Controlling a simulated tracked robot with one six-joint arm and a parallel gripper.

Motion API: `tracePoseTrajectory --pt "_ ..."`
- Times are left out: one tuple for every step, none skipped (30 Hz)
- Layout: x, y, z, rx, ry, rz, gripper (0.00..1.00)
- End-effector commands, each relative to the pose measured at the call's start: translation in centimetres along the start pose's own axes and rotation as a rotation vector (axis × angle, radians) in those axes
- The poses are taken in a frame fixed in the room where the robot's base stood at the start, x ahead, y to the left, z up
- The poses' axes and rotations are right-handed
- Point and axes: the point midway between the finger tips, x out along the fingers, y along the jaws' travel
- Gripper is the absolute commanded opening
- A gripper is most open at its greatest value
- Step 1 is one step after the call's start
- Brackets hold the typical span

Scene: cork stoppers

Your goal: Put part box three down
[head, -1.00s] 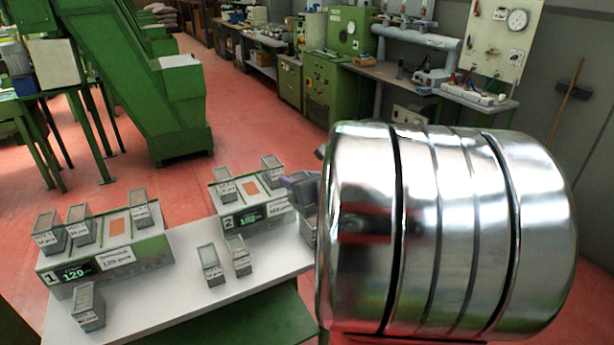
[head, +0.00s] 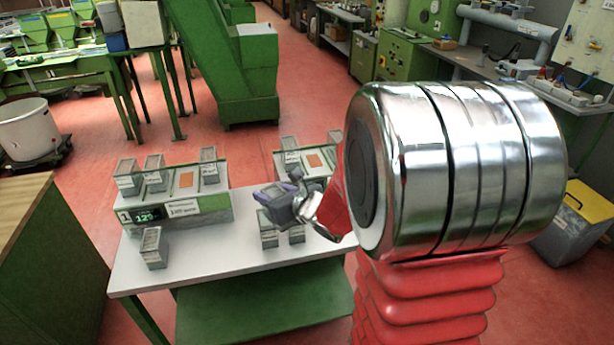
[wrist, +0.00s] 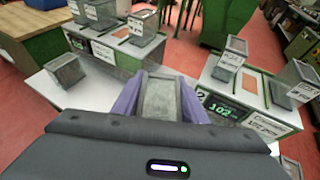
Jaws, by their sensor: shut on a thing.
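My gripper (head: 278,203) is above the white table in the head view, just above and behind two grey boxes (head: 268,236) (head: 297,235). In the wrist view my gripper (wrist: 159,98) has its purple fingers shut on a grey part box (wrist: 158,103), one finger along each side. Its label is not visible, so I cannot read its number. The box hangs between counting scale 1 (wrist: 115,60) on the left and counting scale 2 (wrist: 265,125) on the right. Whether it touches the table is hidden.
Scale 1 (head: 180,208) shows 129 and carries several boxes. Another box (head: 152,247) stands in front of it on the table (head: 200,262). Bare tabletop lies around that box. Scale 2 (head: 283,165) is partly hidden by my arm and also carries boxes.

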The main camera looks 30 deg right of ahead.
Motion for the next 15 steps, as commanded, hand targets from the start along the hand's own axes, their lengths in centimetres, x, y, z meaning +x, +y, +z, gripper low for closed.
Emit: tracePoseTrajectory --pt "0.7 1.9 -0.5 -0.01 0.004 0.029 0.12" --pt "1.1 2.9 -0.7 -0.016 0.004 0.041 0.12" --pt "1.4 4.3 -1.0 -0.024 0.005 0.06 0.12" --pt "1.7 5.3 -1.3 -0.032 0.006 0.074 0.12" --pt "2.0 6.3 -1.5 -0.037 0.007 0.087 0.12" --pt "2.3 7.5 -1.8 -0.046 0.008 0.103 0.12" --pt "2.5 8.4 -2.0 -0.052 0.009 0.115 0.12" --pt "2.7 9.1 -2.2 -0.057 0.009 0.125 0.12" --pt "2.9 10.1 -2.4 -0.064 0.008 0.139 0.12" --pt "3.0 10.7 -2.6 -0.068 0.009 0.147 0.12" --pt "3.1 11.2 -2.7 -0.071 0.009 0.154 0.12" --pt "3.1 11.7 -2.9 -0.076 0.009 0.161 0.12" --pt "3.2 12.1 -3.0 -0.079 0.01 0.166 0.12" --pt "3.2 12.3 -3.0 -0.08 0.01 0.169 0.12" --pt "3.2 12.5 -3.1 -0.081 0.01 0.171 0.12"
